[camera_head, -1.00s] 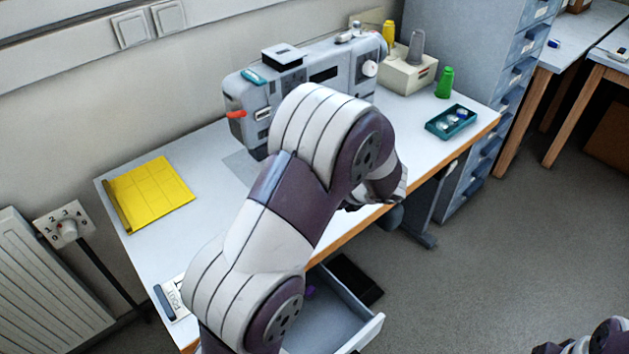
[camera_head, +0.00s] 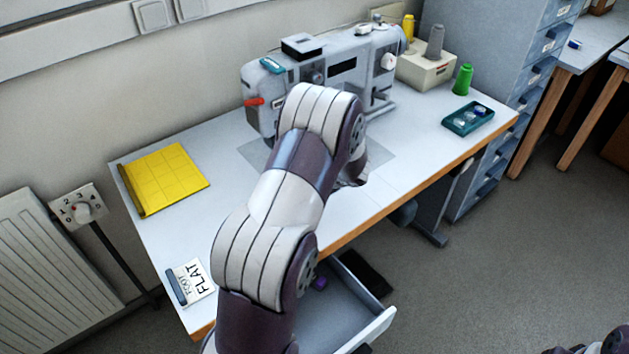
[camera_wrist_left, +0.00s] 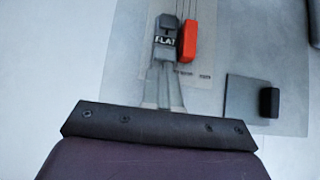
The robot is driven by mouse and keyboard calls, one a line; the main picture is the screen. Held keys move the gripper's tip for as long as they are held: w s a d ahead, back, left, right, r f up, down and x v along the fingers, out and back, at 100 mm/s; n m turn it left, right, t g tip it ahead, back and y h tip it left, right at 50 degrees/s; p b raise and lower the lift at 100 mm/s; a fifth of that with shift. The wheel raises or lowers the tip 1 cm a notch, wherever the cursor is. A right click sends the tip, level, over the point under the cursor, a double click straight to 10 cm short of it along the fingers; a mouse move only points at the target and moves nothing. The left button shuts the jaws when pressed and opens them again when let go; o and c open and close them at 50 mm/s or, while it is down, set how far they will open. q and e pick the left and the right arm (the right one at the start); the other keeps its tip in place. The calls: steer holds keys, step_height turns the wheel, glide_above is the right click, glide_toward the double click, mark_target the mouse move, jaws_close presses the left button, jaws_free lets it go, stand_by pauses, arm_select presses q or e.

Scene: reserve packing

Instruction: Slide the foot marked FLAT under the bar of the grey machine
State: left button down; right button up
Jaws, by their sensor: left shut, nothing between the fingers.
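The grey machine (camera_head: 345,70) stands at the back of the white table. My left arm hides its lower middle, and I cannot make out the bar in the head view. In the left wrist view a dark grey foot marked FLAT (camera_wrist_left: 165,41) lies just beyond my left gripper (camera_wrist_left: 165,72). The gripper is shut and empty, with its tips close to the foot; I cannot tell whether they touch. An orange-red piece (camera_wrist_left: 189,41) is right beside the foot. In the head view my left gripper is mostly hidden behind my forearm. My right gripper is out of view.
A card reading FOOT FLAT (camera_head: 197,281) lies at the table's near left corner. A yellow mat (camera_head: 165,180), a teal tray (camera_head: 468,119) and a green spool (camera_head: 463,79) are on the table. A drawer (camera_head: 345,315) stands open below. A small dark block (camera_wrist_left: 268,102) sits right of the foot.

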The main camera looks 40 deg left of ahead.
arm_select(q)
steer(key=a, duration=0.2)
steer(key=w+a, duration=0.1)
steer(key=a, duration=0.1)
steer(key=w+a+p, duration=0.1)
steer(key=a, duration=0.1)
steer(key=shift+a, duration=0.35)
steer(key=shift+d, duration=0.1)
